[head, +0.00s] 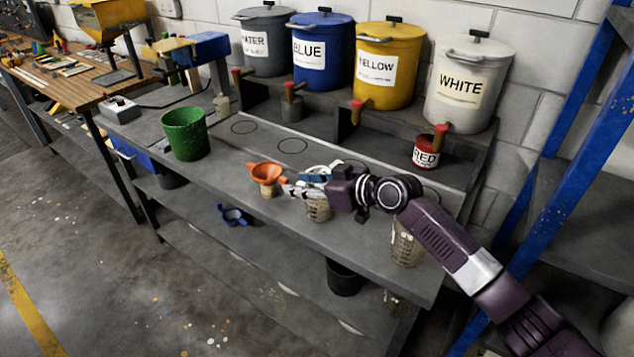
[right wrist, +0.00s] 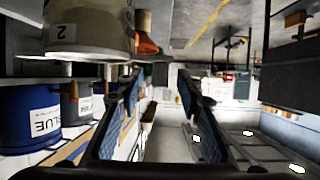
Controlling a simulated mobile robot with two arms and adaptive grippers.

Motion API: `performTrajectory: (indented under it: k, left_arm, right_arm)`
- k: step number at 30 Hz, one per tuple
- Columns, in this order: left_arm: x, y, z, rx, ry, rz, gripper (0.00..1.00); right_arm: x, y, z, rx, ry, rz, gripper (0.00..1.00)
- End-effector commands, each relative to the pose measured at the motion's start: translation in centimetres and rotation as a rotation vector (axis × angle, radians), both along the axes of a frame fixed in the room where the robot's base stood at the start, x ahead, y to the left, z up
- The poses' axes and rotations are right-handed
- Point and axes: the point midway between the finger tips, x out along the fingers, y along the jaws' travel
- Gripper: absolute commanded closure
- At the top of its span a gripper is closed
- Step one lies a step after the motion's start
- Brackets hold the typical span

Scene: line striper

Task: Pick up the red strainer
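The red strainer (head: 266,172) looks orange-red and funnel-shaped. It sits upright on a small tan cup (head: 270,190) near the front edge of the grey bench. My right gripper (head: 286,187) is just to the right of the strainer in the head view, with its fingers pointing toward it. In the right wrist view my right gripper (right wrist: 160,88) has its fingers spread with nothing between them. An orange-red piece, likely the strainer (right wrist: 148,46), shows beyond the fingers, partly hidden by a large beige container (right wrist: 85,25). My left gripper is not in view.
A green bucket (head: 185,134) stands left on the bench (head: 235,150). Clear cups (head: 318,210) (head: 406,248) stand beneath my right arm. A red paint can (head: 426,152) and labelled drums (head: 388,65) stand behind. A blue rack (head: 560,150) is at right.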

Motion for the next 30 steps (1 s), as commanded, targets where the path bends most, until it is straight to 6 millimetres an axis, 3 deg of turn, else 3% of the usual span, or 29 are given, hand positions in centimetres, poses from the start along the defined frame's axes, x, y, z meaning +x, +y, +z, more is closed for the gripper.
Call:
performTrajectory:
  k: [2,12,23,30]
  left_arm:
    - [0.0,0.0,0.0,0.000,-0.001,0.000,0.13]
    - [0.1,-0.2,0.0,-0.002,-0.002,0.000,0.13]
    - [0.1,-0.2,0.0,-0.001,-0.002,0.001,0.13]
    - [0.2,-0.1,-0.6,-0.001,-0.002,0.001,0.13]
  right_arm:
    - [0.0,0.0,0.0,0.000,0.000,0.000,0.67]
    - [0.0,-0.1,0.0,0.000,0.000,0.000,1.00]
    - [0.0,-0.1,0.2,0.000,-0.001,0.000,1.00]
    - [0.1,-0.1,2.3,0.000,-0.006,0.001,1.00]
